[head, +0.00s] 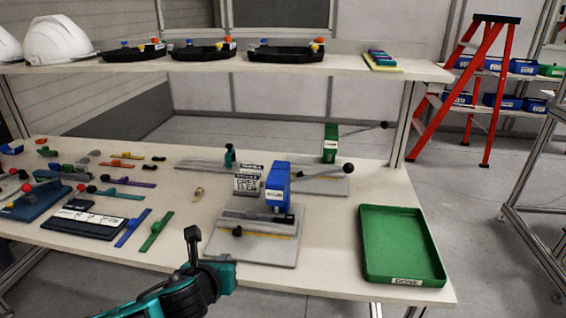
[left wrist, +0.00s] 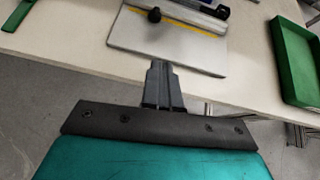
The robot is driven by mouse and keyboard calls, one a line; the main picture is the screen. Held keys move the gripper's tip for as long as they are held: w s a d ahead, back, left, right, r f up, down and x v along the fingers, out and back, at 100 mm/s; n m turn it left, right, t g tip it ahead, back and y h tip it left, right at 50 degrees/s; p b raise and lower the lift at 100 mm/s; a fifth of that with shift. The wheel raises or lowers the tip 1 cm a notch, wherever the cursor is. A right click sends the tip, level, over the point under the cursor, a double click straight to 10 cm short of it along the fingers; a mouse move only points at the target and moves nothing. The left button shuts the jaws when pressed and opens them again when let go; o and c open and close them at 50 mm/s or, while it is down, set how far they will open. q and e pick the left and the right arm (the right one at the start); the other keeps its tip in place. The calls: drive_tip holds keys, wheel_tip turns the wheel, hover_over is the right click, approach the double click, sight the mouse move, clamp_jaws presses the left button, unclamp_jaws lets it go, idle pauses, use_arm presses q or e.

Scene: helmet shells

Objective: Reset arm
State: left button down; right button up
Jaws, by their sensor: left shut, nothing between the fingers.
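My left gripper (head: 192,236) is shut and empty, low in front of the workbench (head: 330,238) near its front edge. In the left wrist view its closed fingers (left wrist: 158,68) point toward the grey base plate of a fixture, apart from any object as far as I can tell. My left arm comes in from the bottom of the head view. My right gripper does not show in either view.
A blue press fixture (head: 276,188) stands on a grey plate just beyond the gripper. A green tray (head: 375,272) lies at the right. Green and blue strips, clamps and small parts cover the left side. White helmet shells (head: 58,40) sit on the upper shelf.

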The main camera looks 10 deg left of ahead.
use_arm(q)
drive_tip(key=s+d+f+n+g+h, duration=0.1)
drive_tip(key=s+d+f+n+h, duration=0.2)
drive_tip(key=n, duration=0.4)
drive_tip(key=s+d+f+n, duration=0.3)
drive_tip(key=s+f+n, duration=0.1)
drive_tip(key=s+n, duration=0.25)
drive_tip(key=s+a+f+n, duration=0.2)
drive_tip(key=s+n, duration=0.3)
drive_tip(key=n, duration=0.4)
drive_tip(key=s+a+f+n+y, duration=0.1)
drive_tip(key=s+a+f+n, duration=0.1)
drive_tip(key=n, duration=0.8)
drive_tip(key=s+a, duration=0.1)
drive_tip(key=s, duration=0.1)
drive_tip(key=shift+s+f, duration=0.3)
drive_tip(key=shift+s, duration=0.1)
